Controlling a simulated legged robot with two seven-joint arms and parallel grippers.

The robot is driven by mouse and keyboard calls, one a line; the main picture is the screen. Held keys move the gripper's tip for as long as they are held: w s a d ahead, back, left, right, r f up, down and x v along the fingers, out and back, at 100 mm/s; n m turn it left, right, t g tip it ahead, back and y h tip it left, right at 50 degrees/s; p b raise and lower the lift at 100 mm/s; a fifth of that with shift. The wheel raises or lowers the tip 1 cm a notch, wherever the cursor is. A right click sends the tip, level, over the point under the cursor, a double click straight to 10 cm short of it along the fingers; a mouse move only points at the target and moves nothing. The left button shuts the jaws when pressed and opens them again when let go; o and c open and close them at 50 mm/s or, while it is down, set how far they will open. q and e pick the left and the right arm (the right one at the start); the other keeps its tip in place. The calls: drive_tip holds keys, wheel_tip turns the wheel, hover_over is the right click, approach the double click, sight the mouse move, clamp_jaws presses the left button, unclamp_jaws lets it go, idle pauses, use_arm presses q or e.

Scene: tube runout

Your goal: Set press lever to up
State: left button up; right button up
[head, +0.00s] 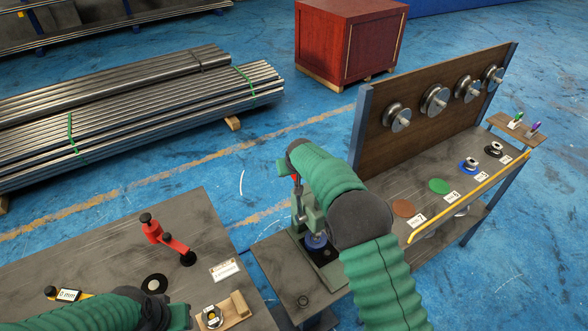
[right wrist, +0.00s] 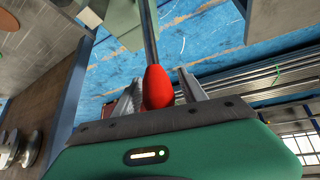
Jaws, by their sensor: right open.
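The green press (head: 308,222) stands on a small grey table in the head view, with a blue round piece at its base. Its lever has a red knob (right wrist: 157,88) on a metal rod (right wrist: 150,32). My right gripper (right wrist: 158,92) is open, with a finger on either side of the knob. I cannot tell whether either finger touches it. In the head view my right arm hides most of the lever and the gripper. My left arm is at the bottom left; its dark wrist and green end show, but its fingers cannot be made out.
A red tool (head: 165,240), a black ring (head: 154,284) and a small wooden stand (head: 236,308) are on the left table (head: 100,240). To the right is a bench with a wooden backboard (head: 430,130) and a yellow rail (head: 470,196).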

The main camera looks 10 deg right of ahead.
drive_tip(key=b+v, duration=0.4)
drive_tip(key=v, duration=1.1)
drive_tip(key=shift+w+r, duration=0.25)
drive_tip(key=s+d+f+g+b, duration=0.1)
drive_tip(key=s+d+f, duration=0.1)
drive_tip(key=s+f, duration=0.5)
drive_tip(key=s+d+f+g+b, duration=0.1)
drive_tip(key=s+f, duration=0.6)
drive_tip(key=s, duration=0.8)
drive_tip(key=s+d+f+g+b, duration=0.2)
drive_tip(key=s+f, duration=0.5)
drive_tip(key=s, duration=0.4)
drive_tip(key=shift+d+m+g, duration=0.3)
drive_tip(key=shift+m, duration=0.1)
drive_tip(key=shift+s, duration=0.1)
